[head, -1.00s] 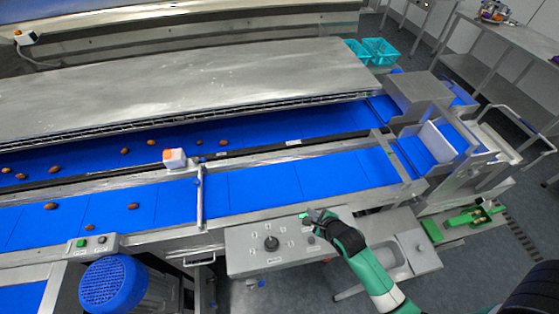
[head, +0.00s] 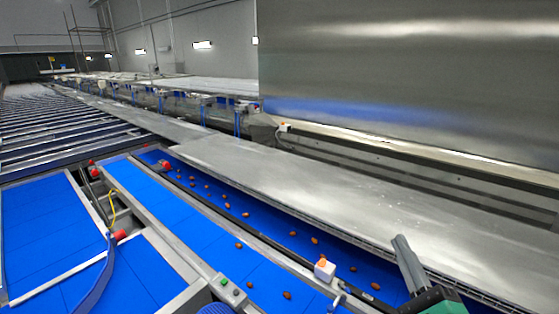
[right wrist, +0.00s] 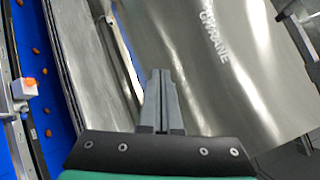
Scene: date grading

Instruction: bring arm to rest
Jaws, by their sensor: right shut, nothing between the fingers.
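My right gripper (head: 400,240) shows at the lower right of the head view, its grey fingers pointing up over the flat metal cover (head: 330,198) beside the blue belt. In the right wrist view its fingers (right wrist: 160,75) are together with nothing between them, and the broad metal cover (right wrist: 215,60) lies beyond them. I cannot tell how high above the cover they are. Part of my green arm (head: 440,300) shows at the bottom edge. My left gripper is not in either view.
Several brown dates (head: 245,214) lie on the blue belt (head: 225,205). A white box with an orange button (head: 324,268) stands on the belt's rail. A tall metal panel (head: 400,70) rises behind the cover. More belts and rollers (head: 60,140) extend left.

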